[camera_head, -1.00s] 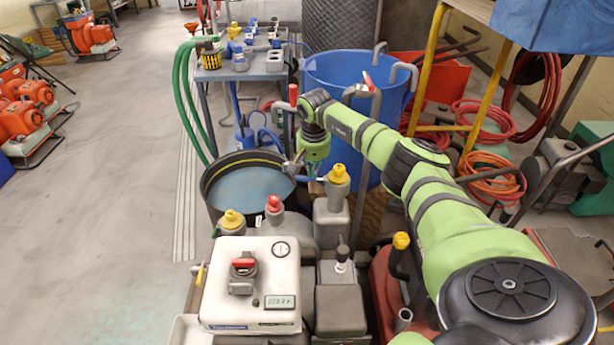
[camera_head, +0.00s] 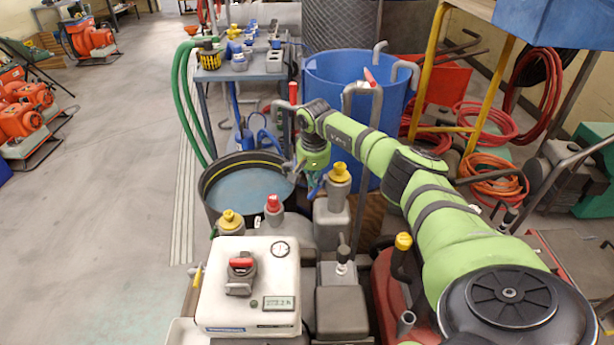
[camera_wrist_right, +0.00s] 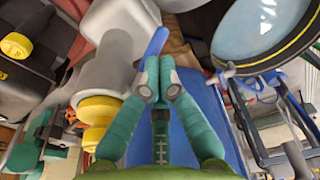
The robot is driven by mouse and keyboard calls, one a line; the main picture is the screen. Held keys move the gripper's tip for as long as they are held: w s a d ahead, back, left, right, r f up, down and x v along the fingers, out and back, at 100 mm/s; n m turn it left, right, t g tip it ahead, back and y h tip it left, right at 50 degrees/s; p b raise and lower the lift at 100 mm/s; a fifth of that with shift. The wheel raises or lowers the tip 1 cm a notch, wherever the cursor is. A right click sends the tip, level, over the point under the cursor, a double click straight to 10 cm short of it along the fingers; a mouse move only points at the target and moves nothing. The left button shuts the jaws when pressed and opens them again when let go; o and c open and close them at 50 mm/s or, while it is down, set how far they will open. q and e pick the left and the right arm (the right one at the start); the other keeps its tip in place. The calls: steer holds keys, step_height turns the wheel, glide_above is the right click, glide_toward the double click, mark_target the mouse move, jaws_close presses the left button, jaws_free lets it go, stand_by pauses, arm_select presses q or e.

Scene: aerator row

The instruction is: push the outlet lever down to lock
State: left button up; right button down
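The blue outlet lever (camera_wrist_right: 155,42) shows in the right wrist view as a slanted blue bar just beyond my fingertips, beside a grey housing. In the head view a blue strip that seems to be this lever (camera_head: 317,184) shows below my right wrist. My right gripper (camera_wrist_right: 157,80) points at it with its two green fingers together. The fingertips overlap the lever's near end in the picture; I cannot tell whether they touch it. In the head view the fingers are largely hidden below the wrist. My left gripper is not in view.
A dark round tub of water (camera_head: 245,190) stands left of my right wrist. Grey housings with yellow (camera_head: 340,172) and red (camera_head: 273,203) caps stand close in front. A blue barrel (camera_head: 345,80) is behind the arm. A white control box (camera_head: 250,310) is nearest.

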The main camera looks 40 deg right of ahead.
steer(key=shift+f, duration=0.3)
steer(key=shift+r+p, duration=0.35)
steer(key=shift+r, duration=0.2)
steer(key=r+p, duration=0.1)
steer(key=r, duration=0.1)
steer(key=shift+w+a+r+p, duration=0.2)
steer(key=shift+r+p, duration=0.1)
steer(key=shift+p, duration=0.05)
step_height(320, 180, up, 3)
steer(key=p, duration=0.2)
step_height(320, 180, up, 5)
steer(key=p, duration=0.3)
glide_above(311, 193)
steer(key=w+a, duration=0.1)
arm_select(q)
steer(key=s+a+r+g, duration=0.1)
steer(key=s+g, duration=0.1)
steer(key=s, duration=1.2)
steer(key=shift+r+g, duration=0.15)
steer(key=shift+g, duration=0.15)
arm_select(e)
steer(key=shift+f, duration=0.2)
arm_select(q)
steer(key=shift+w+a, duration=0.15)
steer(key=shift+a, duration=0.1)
